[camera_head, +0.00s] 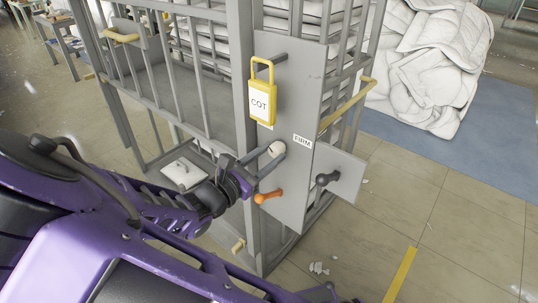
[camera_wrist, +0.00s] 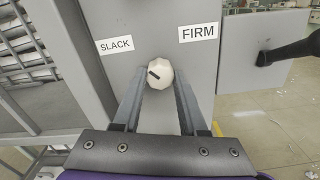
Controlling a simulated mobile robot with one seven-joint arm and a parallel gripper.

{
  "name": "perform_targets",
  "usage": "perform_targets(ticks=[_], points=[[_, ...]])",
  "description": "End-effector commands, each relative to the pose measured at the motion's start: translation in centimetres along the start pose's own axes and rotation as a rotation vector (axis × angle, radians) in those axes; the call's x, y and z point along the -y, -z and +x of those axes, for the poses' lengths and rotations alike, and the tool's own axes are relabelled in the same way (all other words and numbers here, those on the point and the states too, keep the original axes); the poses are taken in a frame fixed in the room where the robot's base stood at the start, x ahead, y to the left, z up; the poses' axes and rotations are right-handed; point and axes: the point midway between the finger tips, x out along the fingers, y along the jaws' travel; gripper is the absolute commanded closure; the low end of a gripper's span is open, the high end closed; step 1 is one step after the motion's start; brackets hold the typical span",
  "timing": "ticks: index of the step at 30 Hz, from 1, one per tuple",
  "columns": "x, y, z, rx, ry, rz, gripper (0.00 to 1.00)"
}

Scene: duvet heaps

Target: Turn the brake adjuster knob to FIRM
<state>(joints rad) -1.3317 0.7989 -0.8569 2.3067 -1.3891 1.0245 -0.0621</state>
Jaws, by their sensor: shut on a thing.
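The brake adjuster knob (camera_wrist: 162,80) is cream and faceted, on a grey panel (camera_head: 288,190) of the cage. It also shows in the head view (camera_head: 276,149). My gripper (camera_wrist: 160,85) is shut on the knob, one finger on each side. In the wrist view the knob's short dark mark lies left of its middle, slanting up to the left, on the side of the SLACK label (camera_wrist: 116,46). The FIRM label (camera_wrist: 199,32) is up and right of the knob; it shows in the head view too (camera_head: 303,141).
A yellow COT tag (camera_head: 262,103) hangs above the knob. An orange-handled lever (camera_head: 268,196) sits just below my gripper, and a black-knobbed lever (camera_head: 327,179) is to the right. White duvets (camera_head: 425,65) lie heaped at the back right. Floor at the lower right is mostly clear.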

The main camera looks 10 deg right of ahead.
Motion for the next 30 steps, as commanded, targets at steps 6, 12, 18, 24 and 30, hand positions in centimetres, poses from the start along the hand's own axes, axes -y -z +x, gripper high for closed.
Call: perform_targets(ticks=[6,12,18,24,30], points=[[0.05,0.02,0.02,-0.001,0.003,0.125,1.0],[0.04,0.08,0.02,-0.002,0.002,0.303,1.0],[0.07,0.17,0.01,-0.001,0.003,0.495,1.0],[0.06,0.25,0.0,-0.001,0.002,0.684,1.0],[0.08,0.34,0.0,-0.002,0.003,0.876,1.0]])
